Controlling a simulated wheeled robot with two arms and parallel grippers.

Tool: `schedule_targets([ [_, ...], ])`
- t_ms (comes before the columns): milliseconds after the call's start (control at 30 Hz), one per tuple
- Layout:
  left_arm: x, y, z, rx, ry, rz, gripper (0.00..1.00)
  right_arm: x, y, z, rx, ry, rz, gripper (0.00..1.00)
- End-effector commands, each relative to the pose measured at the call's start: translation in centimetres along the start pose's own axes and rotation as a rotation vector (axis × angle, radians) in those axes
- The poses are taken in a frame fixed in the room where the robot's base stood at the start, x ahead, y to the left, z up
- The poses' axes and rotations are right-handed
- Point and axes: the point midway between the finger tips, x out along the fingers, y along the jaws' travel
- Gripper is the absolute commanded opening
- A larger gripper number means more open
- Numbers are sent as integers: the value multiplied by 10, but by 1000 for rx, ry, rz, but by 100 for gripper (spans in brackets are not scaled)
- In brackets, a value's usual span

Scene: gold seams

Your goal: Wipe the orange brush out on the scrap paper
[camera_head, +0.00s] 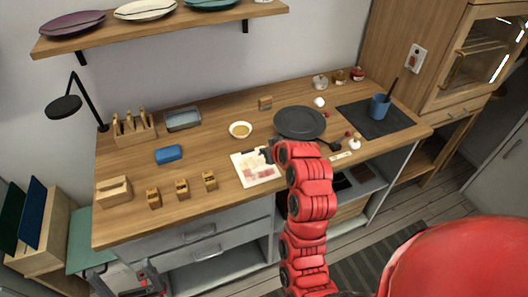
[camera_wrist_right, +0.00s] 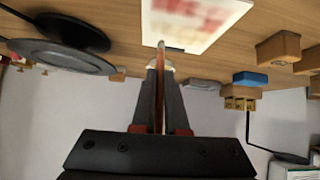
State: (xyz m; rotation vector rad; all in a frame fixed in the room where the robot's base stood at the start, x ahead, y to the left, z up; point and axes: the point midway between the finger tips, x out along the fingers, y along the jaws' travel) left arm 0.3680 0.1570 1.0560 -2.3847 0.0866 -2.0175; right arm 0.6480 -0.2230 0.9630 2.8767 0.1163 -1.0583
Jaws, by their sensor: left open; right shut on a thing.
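The scrap paper (camera_head: 256,172) lies flat on the wooden worktop, white with pink and red smears. In the right wrist view the paper (camera_wrist_right: 232,22) shows at the top. My right gripper (camera_wrist_right: 161,72) is shut on the thin orange-brown brush (camera_wrist_right: 161,52). The brush tip overlaps the paper's edge in that view; I cannot tell whether it touches. In the head view my right arm reaches to the paper's right side and hides most of the brush. My left gripper (camera_head: 128,279) is open and empty, low at the left in front of the counter.
A dark plate (camera_head: 300,122) and a small bowl (camera_head: 240,130) stand behind the paper. Several small wooden blocks (camera_head: 182,189) stand to its left, with a blue block (camera_head: 168,154). A blue cup (camera_head: 380,106) stands on a dark mat (camera_head: 352,117) at the right.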

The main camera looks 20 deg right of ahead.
Motion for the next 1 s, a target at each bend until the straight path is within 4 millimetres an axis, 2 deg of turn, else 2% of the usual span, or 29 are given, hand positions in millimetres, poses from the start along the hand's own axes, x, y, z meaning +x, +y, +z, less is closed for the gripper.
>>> schedule_targets([
  [200, -9, 0, 2, 0, 0, 0, 100, 1, 16, 2, 2, 3, 3, 0],
  [367, -12, 1, 2, 0, 0, 0, 100, 1, 19, 3, 0, 1, 1, 0],
  [567, -12, 1, 2, 0, 0, 0, 100, 0, 15, 3, 0, -2, -1, 0],
  [833, -8, 0, 1, 0, 0, 0, 100, 0, -4, 1, -2, -2, -2, 0],
  [1000, -7, 0, 1, 0, 0, 0, 100, 0, -8, 2, 0, -2, -1, 0],
])
